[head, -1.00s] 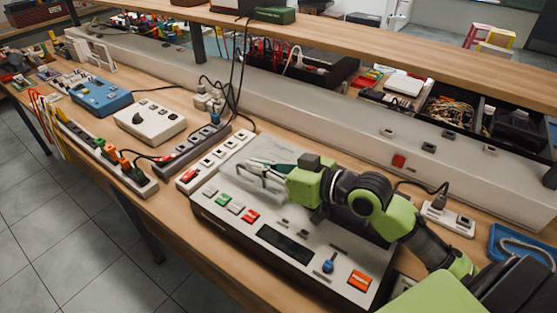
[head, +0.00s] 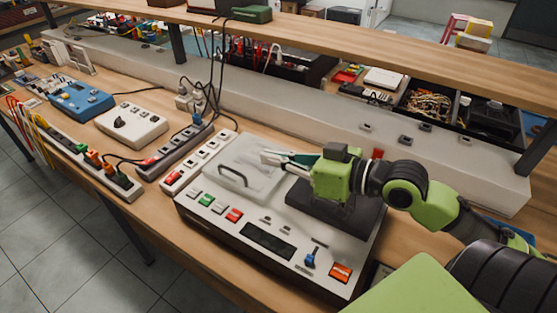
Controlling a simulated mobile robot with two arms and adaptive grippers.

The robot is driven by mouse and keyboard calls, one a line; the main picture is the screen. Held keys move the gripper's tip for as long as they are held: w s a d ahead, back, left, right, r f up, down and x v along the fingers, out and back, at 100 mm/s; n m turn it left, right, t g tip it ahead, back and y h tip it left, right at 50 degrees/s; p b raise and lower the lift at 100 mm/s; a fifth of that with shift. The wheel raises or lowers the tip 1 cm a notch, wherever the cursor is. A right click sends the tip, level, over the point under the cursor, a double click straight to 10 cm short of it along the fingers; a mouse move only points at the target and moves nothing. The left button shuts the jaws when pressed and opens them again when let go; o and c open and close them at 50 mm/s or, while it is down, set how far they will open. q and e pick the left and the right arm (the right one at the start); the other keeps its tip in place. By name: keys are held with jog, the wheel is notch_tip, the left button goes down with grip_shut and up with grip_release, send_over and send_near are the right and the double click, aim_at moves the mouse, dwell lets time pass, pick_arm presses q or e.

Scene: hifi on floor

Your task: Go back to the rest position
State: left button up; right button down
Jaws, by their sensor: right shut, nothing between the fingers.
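My right gripper (head: 277,161) is green and black and shows in the head view, its arm coming in from the right. Its fingers are shut and empty. They are above the grey-white device (head: 330,258), to the right of the dark curved handle (head: 233,176) on the device's clear lid (head: 236,160). The lid lies flat. The device has green and red buttons, a dark display (head: 268,241), a blue switch (head: 310,258) and an orange-red button (head: 341,272). My left gripper is not in view.
Left of the device stand power strips (head: 112,173), a white box with a black knob (head: 131,125) and a blue box (head: 81,100). A wooden shelf (head: 400,65) runs above the back of the bench. Cables hang near its post. Tiled floor lies at the lower left.

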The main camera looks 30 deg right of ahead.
jog(key=shift+s+d+r, duration=0.15)
jog(key=shift+s+d, duration=0.05)
jog(key=shift+s, duration=0.3)
